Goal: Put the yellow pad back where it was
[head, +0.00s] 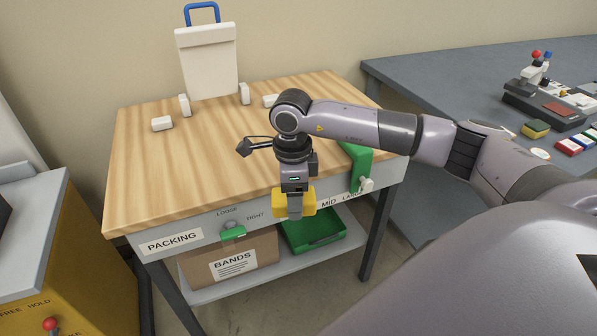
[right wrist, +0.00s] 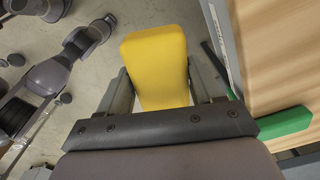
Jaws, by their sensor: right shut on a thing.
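The yellow pad (head: 308,201) is a small yellow block in the jaws of my right gripper (head: 295,208). In the head view the gripper points down in front of the packing table's front edge, over the lower shelf. In the right wrist view the yellow pad (right wrist: 156,62) sits between the two fingers of the right gripper (right wrist: 163,85), with bare floor behind it. The gripper is shut on the pad. My left gripper is not in view.
The packing table (head: 150,205) carries small white blocks and a white board with a blue handle (head: 207,60). Below are the BANDS box (head: 235,265) and a green tray (head: 345,236). A green bracket (head: 357,165) is at the front edge. A grey bench (head: 430,75) with coloured pads stands right.

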